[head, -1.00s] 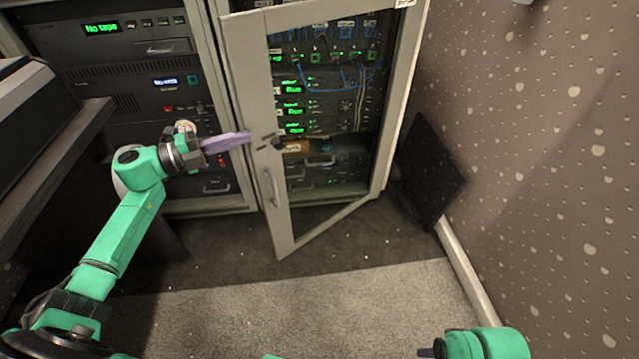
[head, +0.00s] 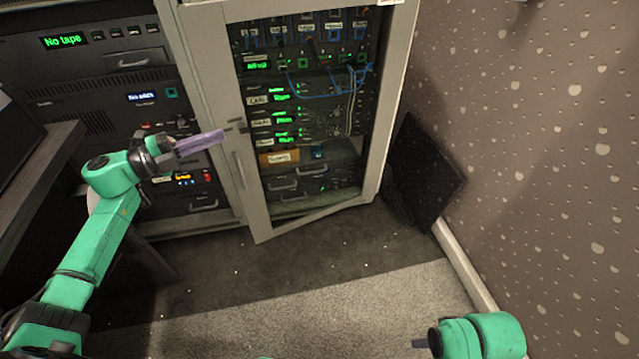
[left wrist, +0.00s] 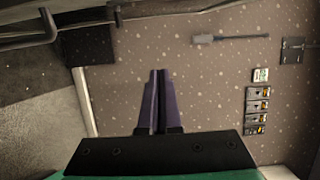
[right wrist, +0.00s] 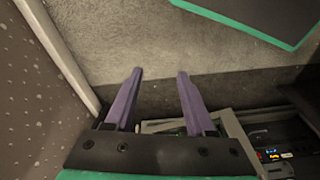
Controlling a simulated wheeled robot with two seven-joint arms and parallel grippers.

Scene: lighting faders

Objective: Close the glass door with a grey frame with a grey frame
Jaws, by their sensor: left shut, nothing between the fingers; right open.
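The glass door with a grey frame (head: 232,170) stands slightly ajar in front of the equipment rack, its lower free corner swung out to the left of the cabinet. Its handle (head: 239,170) is on the left frame bar. My left gripper (head: 221,135) is shut and empty, its purple fingertips at or very near the left frame bar, above the handle. I cannot tell whether they touch. The shut fingers also show in the left wrist view (left wrist: 158,95). My right gripper (right wrist: 160,85) is open and empty, low at the bottom right of the head view, away from the door.
A rack of tape units (head: 110,85) stands left of the door, and a dark desk (head: 35,165) is at the far left. A black panel (head: 425,175) leans by the speckled wall (head: 540,150) at right. The carpet (head: 320,300) in front is clear.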

